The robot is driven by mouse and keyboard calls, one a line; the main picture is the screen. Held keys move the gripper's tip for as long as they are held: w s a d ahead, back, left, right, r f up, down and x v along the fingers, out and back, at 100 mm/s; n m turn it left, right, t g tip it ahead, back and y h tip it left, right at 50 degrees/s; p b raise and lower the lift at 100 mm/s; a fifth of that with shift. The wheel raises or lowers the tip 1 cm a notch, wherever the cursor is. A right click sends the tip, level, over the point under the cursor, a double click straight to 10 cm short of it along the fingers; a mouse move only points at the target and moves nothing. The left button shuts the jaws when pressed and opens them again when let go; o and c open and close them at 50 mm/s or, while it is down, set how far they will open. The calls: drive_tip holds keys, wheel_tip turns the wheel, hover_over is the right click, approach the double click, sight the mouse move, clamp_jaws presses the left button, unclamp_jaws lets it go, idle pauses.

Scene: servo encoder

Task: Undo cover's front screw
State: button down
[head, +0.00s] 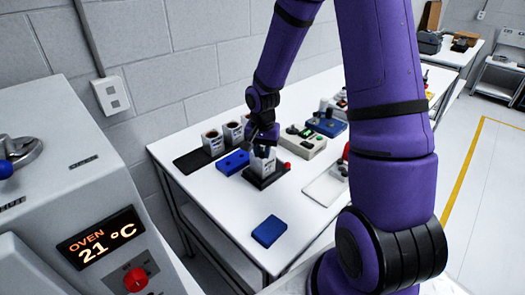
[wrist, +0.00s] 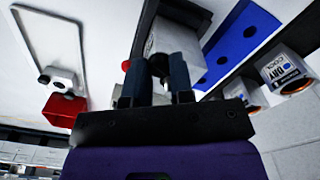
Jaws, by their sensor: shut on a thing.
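The white servo unit (head: 262,166) stands upright in a black base (head: 267,178) on the white table. It also shows in the wrist view (wrist: 178,38), just beyond the fingers. My gripper (head: 263,138) is at the top of the unit, pointing down. In the wrist view my gripper's two dark fingers (wrist: 159,64) are close together against the unit, shut on a small dark part between them. I take this part to be the cover's front screw; it is mostly hidden by the fingers. The cover's edges are too small to tell apart.
A blue block with holes (head: 232,162) lies beside the unit. A beige device (head: 304,143) and a white tray (head: 322,189) are to the right. A blue block (head: 268,231) lies in front.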

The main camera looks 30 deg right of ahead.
sight(263, 154)
drive_tip(key=shift+n, duration=0.3)
drive_tip(key=n, duration=0.3)
drive_tip(key=shift+n, duration=2.7)
drive_tip(key=c, duration=1)
unclamp_jaws()
drive_tip(key=shift+o, duration=0.2)
wheel_tip(263, 154, up, 11)
drive_tip(key=shift+f, duration=0.1)
